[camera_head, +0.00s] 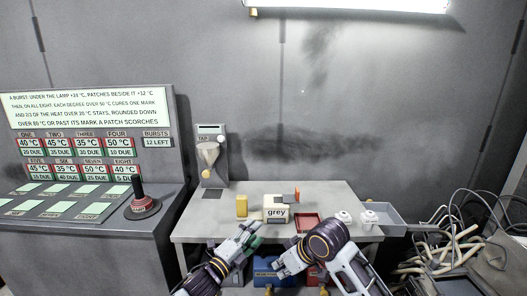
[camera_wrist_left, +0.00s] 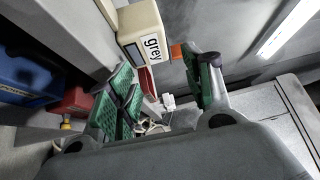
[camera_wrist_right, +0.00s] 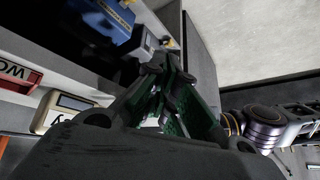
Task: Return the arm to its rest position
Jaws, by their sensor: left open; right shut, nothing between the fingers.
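My left gripper (camera_head: 249,236) is at the table's front edge, just in front of and left of the beige box labelled "grey" (camera_head: 276,209). Its green-padded fingers (camera_wrist_left: 165,80) are apart and empty in the left wrist view, where the box (camera_wrist_left: 140,22) shows beyond them. My right gripper (camera_head: 283,266) is lower, in front of the table, with its forearm bent over the table's front right. In the right wrist view its fingertips (camera_wrist_right: 165,75) are together with nothing between them.
The table (camera_head: 200,225) holds a yellow block (camera_head: 241,205), a red tray (camera_head: 310,219) and two white pieces. A blue box (camera_head: 264,274) sits below. Cables (camera_head: 460,240) lie right. A tap unit (camera_head: 211,160) stands at the back.

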